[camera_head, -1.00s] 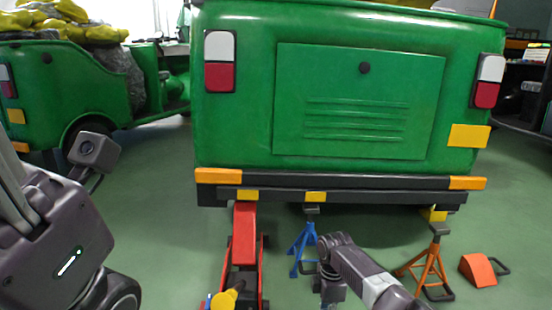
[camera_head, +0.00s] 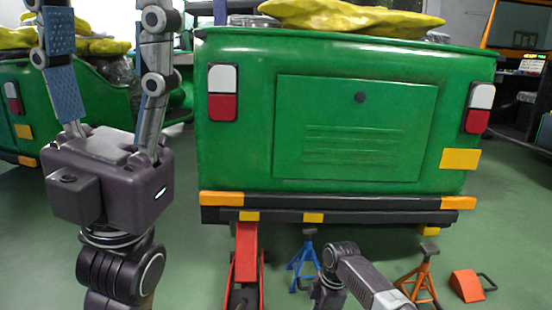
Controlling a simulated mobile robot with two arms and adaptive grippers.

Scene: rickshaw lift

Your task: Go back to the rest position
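The green rickshaw (camera_head: 230,150) stands with its rear facing me, its black bumper (camera_head: 330,217) low across the middle. A red floor jack (camera_head: 246,245) is under the bumper's left part. A blue jack stand (camera_head: 304,262) and an orange jack stand (camera_head: 421,273) stand at the bumper's middle and right; contact is unclear. My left gripper (camera_head: 105,20) is raised at the left with its fingers pointing up, wide apart and empty, one with a blue pad facing me.
A red wheel chock (camera_head: 467,285) with a dark handle lies on the floor at the right. Another green vehicle (camera_head: 82,97) with yellow sacks stands behind my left gripper. Dark shelving or equipment is at the far right. The green floor between the vehicles is clear.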

